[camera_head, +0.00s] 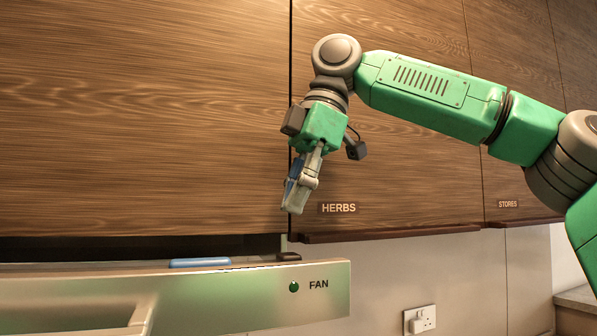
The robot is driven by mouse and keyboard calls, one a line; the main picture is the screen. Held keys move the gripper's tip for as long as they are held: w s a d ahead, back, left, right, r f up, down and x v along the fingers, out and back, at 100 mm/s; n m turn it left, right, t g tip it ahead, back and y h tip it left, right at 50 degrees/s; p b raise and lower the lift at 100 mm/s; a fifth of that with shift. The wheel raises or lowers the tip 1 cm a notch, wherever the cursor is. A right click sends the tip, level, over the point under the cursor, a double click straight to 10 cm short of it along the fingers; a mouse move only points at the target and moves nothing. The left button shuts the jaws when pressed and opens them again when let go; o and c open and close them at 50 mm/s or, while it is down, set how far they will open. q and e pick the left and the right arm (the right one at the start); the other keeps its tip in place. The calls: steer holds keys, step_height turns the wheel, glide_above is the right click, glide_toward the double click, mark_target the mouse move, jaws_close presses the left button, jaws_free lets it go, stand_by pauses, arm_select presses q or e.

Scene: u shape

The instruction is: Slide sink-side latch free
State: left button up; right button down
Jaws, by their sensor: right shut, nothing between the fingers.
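My right gripper (292,208) hangs down in front of the seam between two brown wood-grain cabinet doors, just left of the HERBS label (338,208). It is shut and empty, with its fingers pointing down. A small dark piece (288,256) sits below it, at the right end of the fan unit's top edge, under a short grey upright (284,242). I cannot tell whether this is the latch. The gripper is above it and apart from it. No sink shows. My left gripper is not in view.
The metallic fan unit (200,302) with a green round button (294,287) fills the lower left. A blue strip (200,262) lies along its top. A STORES label (508,204) marks another cabinet door. A wall socket (419,320) is at the lower right, with bare wall around it.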

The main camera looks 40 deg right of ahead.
mark_target(297, 253)
steer(key=shift+s+d+r, duration=0.1)
steer(key=shift+s+r, duration=0.05)
steer(key=shift+r, duration=2.4)
steer(key=shift+d, duration=0.1)
